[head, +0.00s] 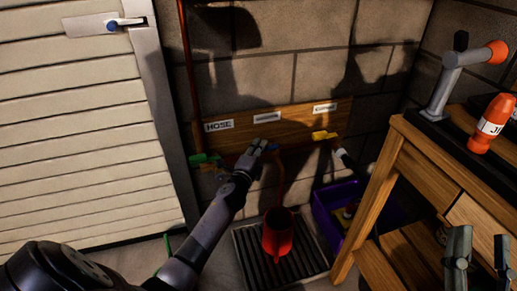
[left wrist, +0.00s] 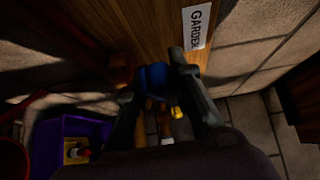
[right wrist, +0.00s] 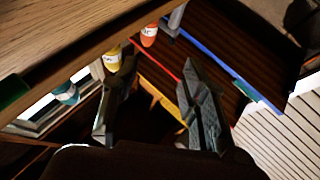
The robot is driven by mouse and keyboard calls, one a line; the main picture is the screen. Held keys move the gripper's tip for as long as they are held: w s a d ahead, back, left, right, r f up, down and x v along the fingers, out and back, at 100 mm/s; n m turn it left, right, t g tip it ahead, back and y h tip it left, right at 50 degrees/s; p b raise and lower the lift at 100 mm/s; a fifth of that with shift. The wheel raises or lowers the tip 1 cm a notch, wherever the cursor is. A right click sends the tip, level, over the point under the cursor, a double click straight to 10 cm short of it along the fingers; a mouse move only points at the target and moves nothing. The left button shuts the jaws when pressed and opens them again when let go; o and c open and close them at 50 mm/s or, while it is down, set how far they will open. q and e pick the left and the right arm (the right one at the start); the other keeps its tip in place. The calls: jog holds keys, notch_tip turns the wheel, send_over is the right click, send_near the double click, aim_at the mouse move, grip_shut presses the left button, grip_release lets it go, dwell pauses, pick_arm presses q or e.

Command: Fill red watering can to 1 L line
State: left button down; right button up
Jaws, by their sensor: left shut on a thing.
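The red watering can (head: 278,240) stands on a dark slatted drain grate (head: 247,257) by the wall. It shows partly at the left edge of the left wrist view (left wrist: 10,160). My left gripper (head: 262,147) is at the middle tap on the wooden board, shut on its blue handle (left wrist: 155,75). The label beside it reads GARDEN (left wrist: 197,27). A reddish pipe (head: 282,178) comes down from the tap area towards the can. I cannot see the water level, the 1 L line or any stream. My right gripper (head: 478,258) is open and empty at the bench.
A green tap (head: 205,159) under the HOSE label and a yellow tap (head: 324,135) flank the middle one. A purple crate (head: 325,205) stands right of the grate. The wooden workbench (head: 425,150) at right holds an orange bottle (head: 490,125). A pale slatted door is at left.

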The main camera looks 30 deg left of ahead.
pick_arm(q)
jog(key=shift+w+a+r+m+h+p, duration=0.35)
jog(key=shift+r+m+h, duration=0.25)
jog(key=shift+h, duration=0.3)
jog(key=shift+a+m+t+h, duration=0.1)
jog(key=shift+m+t+h, duration=0.2)
jog(key=shift+h, duration=0.2)
pick_arm(e)
jog(key=shift+w+d+f+g+h, duration=0.1)
jog(key=shift+w+f+g+h, duration=0.15)
jog(key=shift+f+g, duration=0.4)
jog(key=shift+w+a+f+g+h, duration=0.15)
jog(key=shift+w+f+g, duration=0.2)
jog(key=shift+f, duration=0.55)
jog(key=shift+w+d+f+g+h, duration=0.25)
jog(key=shift+f+g, duration=0.25)
jog(key=shift+f, duration=0.25)
pick_arm(q)
jog(key=shift+f, duration=0.1)
pick_arm(e)
jog(key=shift+a, duration=0.1)
pick_arm(q)
jog(key=c, duration=1.6)
grip_release()
jog(key=shift+o, duration=0.3)
jog(key=shift+f, duration=0.1)
jog(key=shift+f, duration=0.15)
jog(key=shift+s, duration=0.15)
